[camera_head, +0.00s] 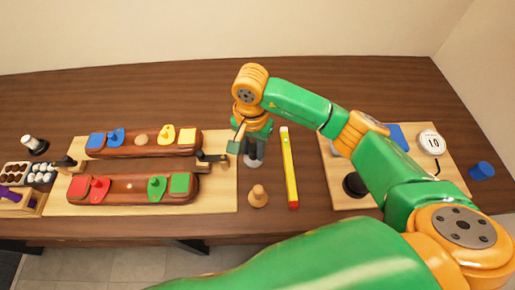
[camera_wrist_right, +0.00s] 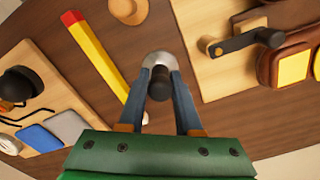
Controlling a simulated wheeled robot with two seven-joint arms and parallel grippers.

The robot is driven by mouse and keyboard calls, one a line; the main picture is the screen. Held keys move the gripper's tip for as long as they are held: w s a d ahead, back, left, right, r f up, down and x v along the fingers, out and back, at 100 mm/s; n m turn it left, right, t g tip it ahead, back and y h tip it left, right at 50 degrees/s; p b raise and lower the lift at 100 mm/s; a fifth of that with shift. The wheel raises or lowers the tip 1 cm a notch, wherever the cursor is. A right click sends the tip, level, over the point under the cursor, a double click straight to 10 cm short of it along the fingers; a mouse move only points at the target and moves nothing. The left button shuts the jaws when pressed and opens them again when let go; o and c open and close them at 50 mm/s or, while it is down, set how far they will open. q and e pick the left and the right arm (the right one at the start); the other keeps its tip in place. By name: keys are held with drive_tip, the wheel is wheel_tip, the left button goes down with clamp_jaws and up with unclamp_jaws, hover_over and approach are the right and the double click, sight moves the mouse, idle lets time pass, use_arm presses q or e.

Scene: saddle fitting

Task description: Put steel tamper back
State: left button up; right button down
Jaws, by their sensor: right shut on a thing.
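The steel tamper (camera_wrist_right: 158,78) has a dark handle and a shiny round steel end. My right gripper (camera_wrist_right: 160,84) is shut on its handle, with a finger on each side. In the head view the right gripper (camera_head: 253,140) points down between the saddle board and the yellow bar, and the tamper's pale end (camera_head: 254,162) shows below it. The tamper looks about upright, close to the table; I cannot tell whether it touches. My left gripper is in neither view.
A wooden peg (camera_head: 258,198) stands in front. The saddle board (camera_head: 222,203) is at left. The right board (camera_head: 333,170), with a black knob (camera_head: 354,185), is partly behind my arm.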

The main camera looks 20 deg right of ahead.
drive_tip(key=shift+w+d+f, duration=0.25)
drive_tip(key=shift+d+f, duration=0.15)
drive_tip(key=shift+f, duration=0.15)
drive_tip(key=shift+w+d+f, duration=0.2)
drive_tip(key=shift+d+f, duration=0.2)
drive_tip(key=shift+f, duration=0.1)
drive_tip(key=f, duration=0.2)
drive_tip(key=shift+a+f+p, duration=0.3)
drive_tip(key=shift+f+p, duration=0.05)
drive_tip(key=shift+f, duration=0.1)
drive_tip(key=shift+d+f+b, duration=0.1)
drive_tip(key=shift+f+b, duration=0.05)
drive_tip(key=shift+b, duration=0.15)
drive_tip(key=c, duration=0.6)
unclamp_jaws()
